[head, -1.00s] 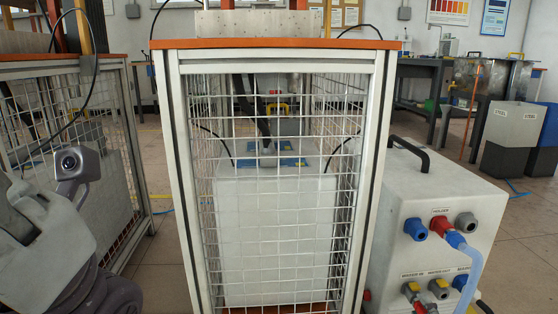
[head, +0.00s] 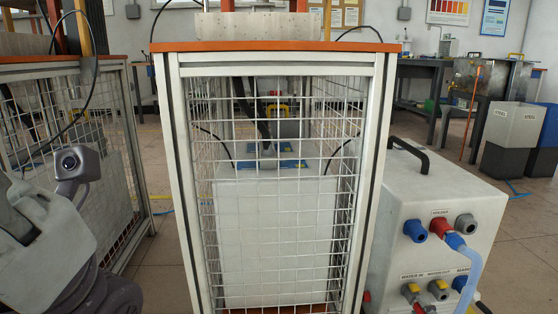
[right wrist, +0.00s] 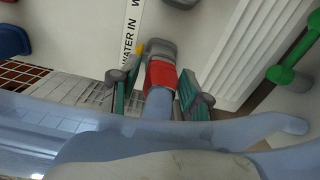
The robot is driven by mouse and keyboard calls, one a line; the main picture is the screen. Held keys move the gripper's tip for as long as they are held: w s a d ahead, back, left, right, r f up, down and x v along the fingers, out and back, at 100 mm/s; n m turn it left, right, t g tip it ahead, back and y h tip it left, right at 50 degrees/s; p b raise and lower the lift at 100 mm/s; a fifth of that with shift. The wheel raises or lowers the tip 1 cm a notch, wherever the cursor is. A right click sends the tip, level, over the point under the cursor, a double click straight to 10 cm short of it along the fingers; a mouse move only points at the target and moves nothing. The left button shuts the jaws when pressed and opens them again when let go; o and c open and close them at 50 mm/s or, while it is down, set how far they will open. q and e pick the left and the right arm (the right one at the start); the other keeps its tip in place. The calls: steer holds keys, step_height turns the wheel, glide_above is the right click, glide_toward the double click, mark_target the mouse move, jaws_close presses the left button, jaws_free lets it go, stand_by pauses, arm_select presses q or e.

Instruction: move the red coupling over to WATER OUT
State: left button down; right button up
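The red coupling (right wrist: 161,75) sits against the grey WATER IN fitting (right wrist: 160,51), with a blue hose end below it. In the head view, the coupling (head: 419,308) shows only as a red bit at the bottom edge. My right gripper (right wrist: 160,88) has one teal-padded finger on each side of the coupling. A gap shows on the left; contact on the right is unclear. The grey WATER OUT fitting (head: 438,289) is beside WATER IN; part of a grey fitting (right wrist: 181,3) shows at the wrist view's top. My left gripper's fingers are not visible.
In the wrist view, blue hose crosses below the fingers.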

jaws_close()
steer(key=s+p, duration=0.4)
steer(key=s, duration=0.2)
steer(key=shift+d, duration=0.2)
stand_by(1.0)
stand_by(0.5)
